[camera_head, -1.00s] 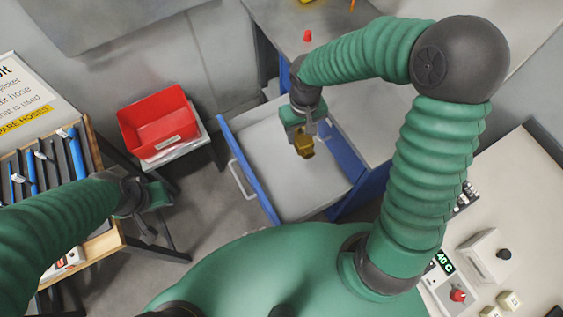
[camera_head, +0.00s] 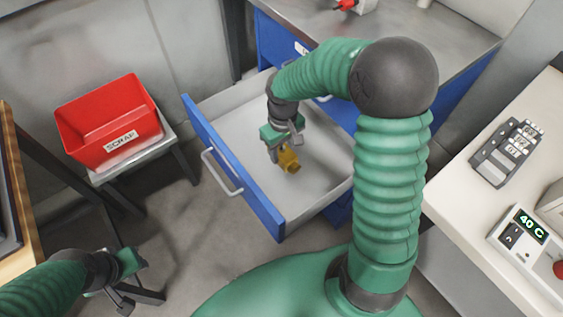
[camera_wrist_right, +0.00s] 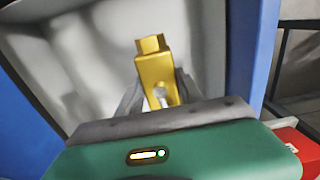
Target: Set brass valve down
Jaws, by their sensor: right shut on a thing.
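The brass valve (camera_head: 289,162) is a small gold-coloured block with a hexagonal end. My right gripper (camera_head: 278,151) is shut on it, over the inside of an open blue drawer (camera_head: 232,168) with a pale grey interior. In the right wrist view the valve (camera_wrist_right: 156,75) sits between the two dark fingers (camera_wrist_right: 157,95), its hexagonal end pointing away from the gripper. I cannot tell whether the valve touches the drawer floor.
A red SCRAP bin (camera_head: 108,125) stands on a small stand (camera_head: 150,160) left of the drawer. A steel-topped blue cabinet (camera_head: 380,40) is behind. A pale bench (camera_head: 470,215) at right carries a 40 C device (camera_head: 528,228) and a dark keypad (camera_head: 507,152). The drawer floor around the valve looks clear.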

